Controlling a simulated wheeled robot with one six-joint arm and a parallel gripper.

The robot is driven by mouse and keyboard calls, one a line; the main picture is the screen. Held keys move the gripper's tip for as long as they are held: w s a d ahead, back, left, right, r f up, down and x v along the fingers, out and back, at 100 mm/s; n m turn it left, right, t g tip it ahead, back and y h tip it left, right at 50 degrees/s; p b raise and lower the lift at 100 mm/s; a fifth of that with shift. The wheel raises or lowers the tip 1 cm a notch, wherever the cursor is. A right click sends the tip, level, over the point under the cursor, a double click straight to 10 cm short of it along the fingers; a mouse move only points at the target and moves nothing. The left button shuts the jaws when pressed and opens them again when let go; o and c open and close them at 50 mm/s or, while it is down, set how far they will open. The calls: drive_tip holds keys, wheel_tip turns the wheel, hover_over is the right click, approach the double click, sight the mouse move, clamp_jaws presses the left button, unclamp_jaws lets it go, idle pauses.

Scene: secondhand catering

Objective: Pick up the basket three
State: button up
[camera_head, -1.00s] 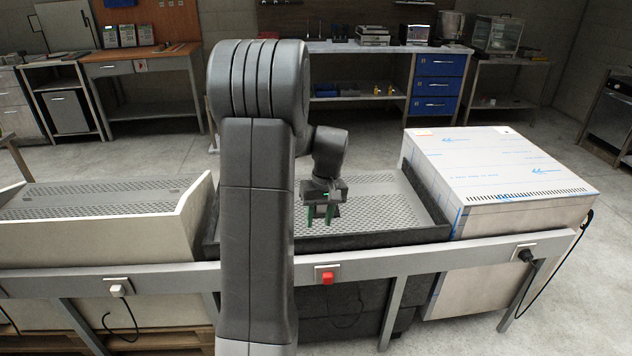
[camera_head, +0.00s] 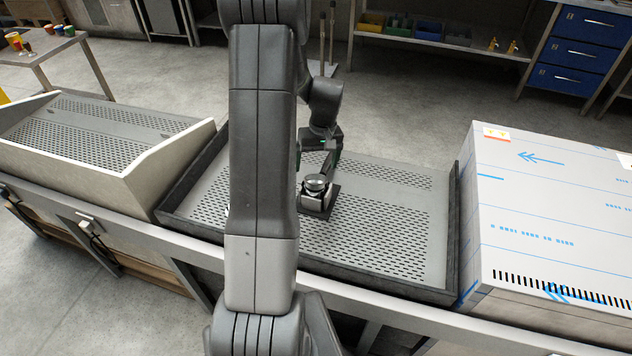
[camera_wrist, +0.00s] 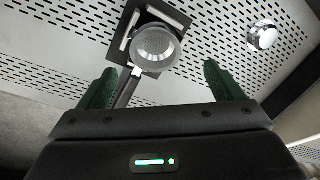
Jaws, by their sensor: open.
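A round, clear or shiny cup-like piece (camera_wrist: 155,48) sits on a dark plate-like stand (camera_wrist: 126,30) in the wrist view. It may be basket three, but I see no label that confirms it. In the head view the round piece (camera_head: 316,183) is on the perforated tray, just below my gripper (camera_head: 318,160). In the wrist view my gripper (camera_wrist: 160,68) is open, with green fingers wide apart and nothing between them. The round piece is beyond the fingertips, between them in the picture. A small shiny metal round thing (camera_wrist: 262,35) lies to its right.
The perforated tray (camera_head: 385,215) has raised dark rims. A second light-walled tray (camera_head: 185,150) stands left, and a film-covered metal cabinet (camera_head: 545,215) stands right. A grey rail runs along the front. Shelves with bins and blue drawers (camera_head: 580,55) are behind, across open floor.

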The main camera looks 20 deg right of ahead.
sight(315, 181)
drive_tip(key=shift+s+a+f, duration=0.1)
drive_tip(key=shift+a+f, duration=0.05)
drive_tip(key=shift+f, duration=0.3)
wheel_tip(315, 181, down, 3)
drive_tip(key=shift+f+p, duration=0.2)
drive_tip(key=shift+p, duration=0.3)
drive_tip(key=shift+f, duration=0.6)
drive_tip(key=c, duration=0.9)
drive_tip(key=shift+r, duration=0.1)
wheel_tip(315, 181, up, 8)
drive_tip(key=t+h+p, duration=0.1)
drive_tip(key=t, duration=0.2)
drive_tip(key=shift+s+a+h+p, duration=0.25)
drive_tip(key=shift+s+h+p, duration=0.1)
drive_tip(key=shift+s+h, duration=0.1)
